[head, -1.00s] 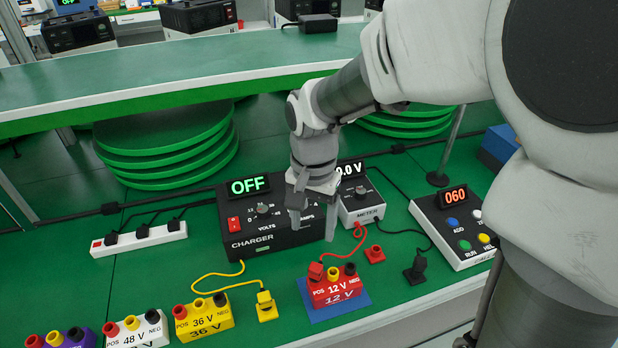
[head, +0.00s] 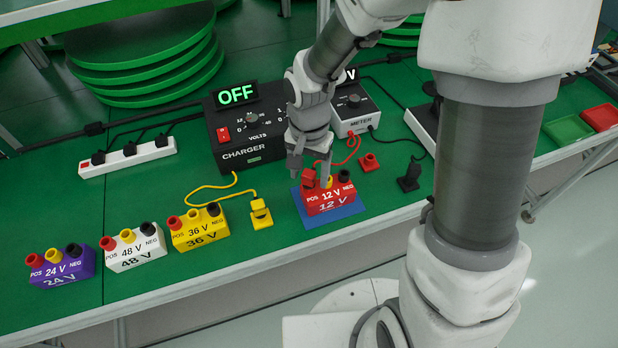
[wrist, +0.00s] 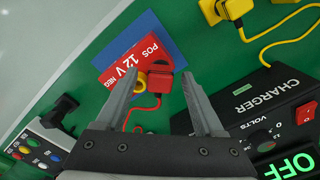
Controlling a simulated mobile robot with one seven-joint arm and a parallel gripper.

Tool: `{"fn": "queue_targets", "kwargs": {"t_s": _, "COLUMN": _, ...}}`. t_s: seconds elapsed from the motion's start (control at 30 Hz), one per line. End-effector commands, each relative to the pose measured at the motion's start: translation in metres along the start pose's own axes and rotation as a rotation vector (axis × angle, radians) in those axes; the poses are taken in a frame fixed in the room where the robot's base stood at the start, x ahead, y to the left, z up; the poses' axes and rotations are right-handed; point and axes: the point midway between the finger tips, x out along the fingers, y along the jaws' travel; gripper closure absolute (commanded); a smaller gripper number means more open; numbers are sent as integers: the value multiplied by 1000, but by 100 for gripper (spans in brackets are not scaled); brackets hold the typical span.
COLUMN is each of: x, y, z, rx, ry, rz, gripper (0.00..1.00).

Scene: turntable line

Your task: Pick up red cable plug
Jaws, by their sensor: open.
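The red cable plug (head: 309,180) sits on the POS side of the red 12 V battery block (head: 330,201), with its red cable running back to the meter. In the wrist view the red plug (wrist: 160,82) lies between the fingertips, with the yellow post ring beside it. My gripper (head: 309,172) is open, pointing down at the plug with one finger on each side. I cannot tell whether the fingers touch it. The 12 V block (wrist: 133,64) stands on a blue mat (head: 335,217).
The charger (head: 240,140), showing OFF, and the meter (head: 358,110) stand behind. A yellow plug (head: 260,212) is left of the mat; a red holder (head: 369,162) and black plug (head: 409,177) are right. Yellow 36 V, white 48 V and purple 24 V blocks stand left.

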Motion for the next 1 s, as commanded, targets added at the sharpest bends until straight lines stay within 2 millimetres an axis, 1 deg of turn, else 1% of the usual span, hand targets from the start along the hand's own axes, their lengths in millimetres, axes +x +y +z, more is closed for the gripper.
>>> {"fn": "queue_targets", "kwargs": {"t_s": 0.2, "x": 1, "y": 0, "z": 0, "rx": 0, "ry": 0, "rz": 0, "gripper": 30}}
{"fn": "queue_targets", "kwargs": {"t_s": 0.23, "x": 1, "y": 0, "z": 0, "rx": 0, "ry": 0, "rz": 0, "gripper": 34}}
{"fn": "queue_targets", "kwargs": {"t_s": 0.6, "x": 1, "y": 0, "z": 0, "rx": 0, "ry": 0, "rz": 0, "gripper": 100}}
{"fn": "queue_targets", "kwargs": {"t_s": 0.87, "x": 0, "y": 0, "z": 0, "rx": 1, "ry": 0, "rz": 0, "gripper": 100}}
{"fn": "queue_targets", "kwargs": {"t_s": 1.0, "x": -5, "y": 0, "z": 0, "rx": 0, "ry": 2, "rz": -1, "gripper": 100}}
